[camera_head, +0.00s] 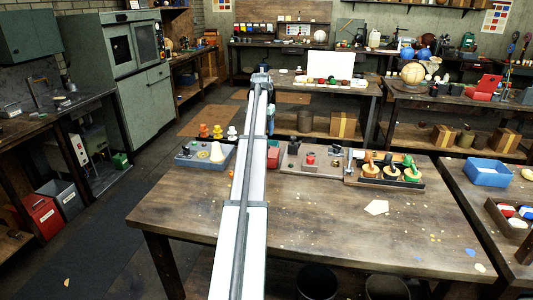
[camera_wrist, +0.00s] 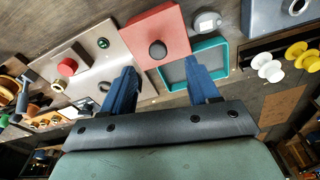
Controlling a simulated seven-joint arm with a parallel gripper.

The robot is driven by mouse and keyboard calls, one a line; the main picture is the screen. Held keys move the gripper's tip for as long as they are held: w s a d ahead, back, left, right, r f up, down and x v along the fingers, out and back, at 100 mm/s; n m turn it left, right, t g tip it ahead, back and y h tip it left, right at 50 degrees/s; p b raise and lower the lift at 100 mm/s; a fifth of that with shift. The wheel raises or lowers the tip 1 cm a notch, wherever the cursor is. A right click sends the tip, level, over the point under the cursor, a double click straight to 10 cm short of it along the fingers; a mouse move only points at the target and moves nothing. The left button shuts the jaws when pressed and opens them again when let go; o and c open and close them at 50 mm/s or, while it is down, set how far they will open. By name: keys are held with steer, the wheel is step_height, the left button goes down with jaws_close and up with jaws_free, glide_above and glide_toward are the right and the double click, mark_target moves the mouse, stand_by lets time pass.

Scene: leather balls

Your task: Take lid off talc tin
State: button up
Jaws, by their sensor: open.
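In the wrist view a teal square-rimmed box (camera_wrist: 222,46), which looks like the talc tin, shows part of its open inside. A red square lid (camera_wrist: 140,27) with a dark round knob (camera_wrist: 157,50) overlaps its corner; I cannot tell whether it rests on the rim or is apart from it. My gripper (camera_wrist: 158,66) is open, its two blue fingers spread on either side of the knob's line, with nothing seen between them. In the head view my arm hides most of the tin; a bit of red (camera_head: 273,160) shows beside it.
A grey-brown panel (camera_wrist: 83,48) with a red knob (camera_wrist: 67,67) and dark knobs lies left of the tin in the wrist view. White spools (camera_wrist: 270,68) stand right. In the head view the table's front (camera_head: 320,220) is mostly clear, and a ring-toy tray (camera_head: 408,181) stands right.

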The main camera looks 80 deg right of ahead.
steer(key=f, duration=0.3)
steer(key=shift+d+f, duration=0.25)
steer(key=shift+f, duration=0.05)
steer(key=shift+s+d+f, duration=0.15)
steer(key=shift+d+f, duration=0.05)
steer(key=shift+f, duration=0.7)
steer(key=shift+s+d+f, duration=0.15)
steer(key=shift+d+f, duration=0.1)
steer(key=shift+f, duration=0.6)
steer(key=shift+s+d+f, duration=0.15)
steer(key=shift+d+f, duration=0.05)
steer(key=shift+f, duration=0.7)
steer(key=c, duration=1.1)
steer(key=shift+r, duration=0.1)
